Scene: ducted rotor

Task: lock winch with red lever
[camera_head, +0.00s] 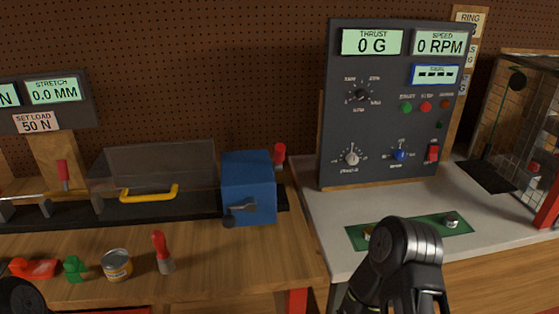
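The winch is a blue box (249,185) at the right end of a black rail on the wooden bench. A dark crank handle (240,211) sticks out of its front. A red-handled lever (279,155) stands upright at the winch's right rear side; its lower end is partly hidden by the box. Black rounded links of my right arm rise at the bottom right, before the grey bench. A dark part of my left arm shows in the bottom left corner. Neither gripper's fingertips can be made out.
A clear cover (155,168) with a yellow handle (150,193) stands left of the winch. Another red lever (63,174) is further left. A can (117,264), a red-handled tool (162,251) and small red and green pieces lie in front. A control panel (395,105) stands right.

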